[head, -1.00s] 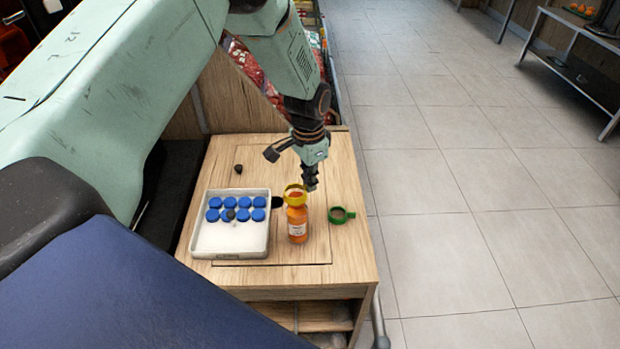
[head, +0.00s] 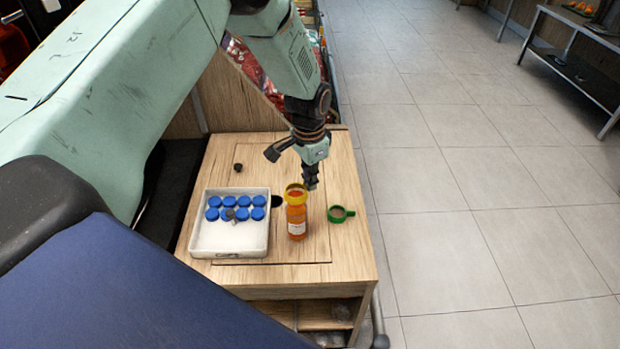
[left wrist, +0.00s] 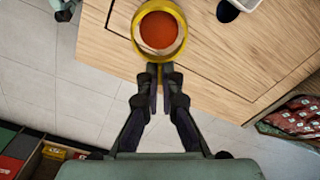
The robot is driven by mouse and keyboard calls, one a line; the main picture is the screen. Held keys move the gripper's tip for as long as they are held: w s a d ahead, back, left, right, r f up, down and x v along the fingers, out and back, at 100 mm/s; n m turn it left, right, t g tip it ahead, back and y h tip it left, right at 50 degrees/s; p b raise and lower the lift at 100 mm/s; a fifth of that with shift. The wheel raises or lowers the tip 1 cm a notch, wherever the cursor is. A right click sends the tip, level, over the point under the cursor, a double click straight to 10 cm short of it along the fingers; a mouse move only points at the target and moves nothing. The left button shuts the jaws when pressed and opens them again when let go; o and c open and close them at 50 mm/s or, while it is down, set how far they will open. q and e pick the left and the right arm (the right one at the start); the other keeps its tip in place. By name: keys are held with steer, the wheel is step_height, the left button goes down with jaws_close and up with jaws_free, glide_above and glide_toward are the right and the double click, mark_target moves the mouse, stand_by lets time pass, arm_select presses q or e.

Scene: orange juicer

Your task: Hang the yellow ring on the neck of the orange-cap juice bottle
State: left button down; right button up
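The orange juice bottle (head: 297,220) stands upright on the wooden table, with a white label on its front. The yellow ring (head: 296,188) is around the top of the bottle. In the left wrist view the ring (left wrist: 184,32) encircles the bottle's orange top (left wrist: 158,29) from above. My left gripper (head: 311,185) is just behind and right of the bottle top. In the left wrist view its fingertips (left wrist: 160,72) are close together at the ring's near edge, shut on it. How low the ring sits on the neck is hard to tell. My right gripper is not in view.
A white tray (head: 230,250) with several blue-capped items stands left of the bottle. A green ring (head: 341,214) lies to its right, near the edge of the wooden table (head: 345,262). A small dark object (head: 238,168) lies behind the tray.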

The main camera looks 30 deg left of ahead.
arm_select(q)
steer(key=shift+w+d+f, duration=0.1)
steer(key=shift+f, duration=0.1)
steer(key=shift+f, duration=0.3)
steer(key=shift+f+b, duration=0.1)
steer(key=shift+b, duration=0.2)
stand_by(0.5)
steer(key=shift+f, duration=0.35)
stand_by(0.4)
steer(key=c, duration=1)
jaws_free()
steer(key=shift+c, duration=0.2)
steer(key=shift+r, duration=0.1)
